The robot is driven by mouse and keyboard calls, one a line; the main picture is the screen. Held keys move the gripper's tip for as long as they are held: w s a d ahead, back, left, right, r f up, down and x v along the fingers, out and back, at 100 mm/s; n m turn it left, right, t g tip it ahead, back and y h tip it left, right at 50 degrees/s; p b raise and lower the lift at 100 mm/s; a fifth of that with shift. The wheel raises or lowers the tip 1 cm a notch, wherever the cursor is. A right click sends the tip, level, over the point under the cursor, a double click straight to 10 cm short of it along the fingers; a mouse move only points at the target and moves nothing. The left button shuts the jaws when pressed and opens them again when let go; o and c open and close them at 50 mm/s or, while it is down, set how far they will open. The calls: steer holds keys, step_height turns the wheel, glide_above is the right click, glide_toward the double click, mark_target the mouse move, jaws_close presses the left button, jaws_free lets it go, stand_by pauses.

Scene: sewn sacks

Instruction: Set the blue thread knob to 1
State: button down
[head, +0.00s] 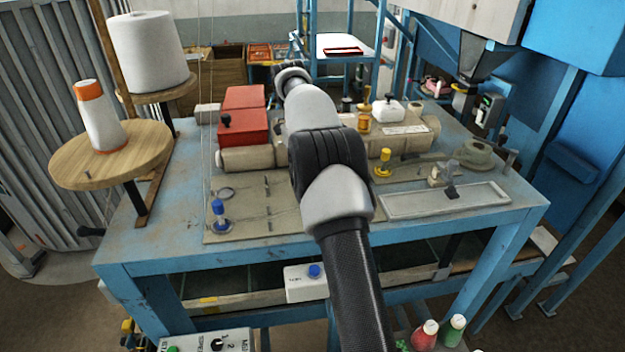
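A blue thread knob (218,208) stands upright on a small post at the left of the beige plate on the blue table. Its markings are too small to read, so I cannot tell its setting. My arm reaches up through the middle of the view, to the right of the blue knob. My gripper does not show; the arm's far end is near the back of the table, well away from the knob. A yellow knob (384,158) stands on the machine to the right of my arm.
A red box (243,112) sits behind the plate. A wooden disc (110,160) holding an orange-and-white cone (101,118) stands at the left, near thin vertical threads. A white box with a blue button (314,270) is below the table's front edge. A shallow tray (445,200) lies at the right.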

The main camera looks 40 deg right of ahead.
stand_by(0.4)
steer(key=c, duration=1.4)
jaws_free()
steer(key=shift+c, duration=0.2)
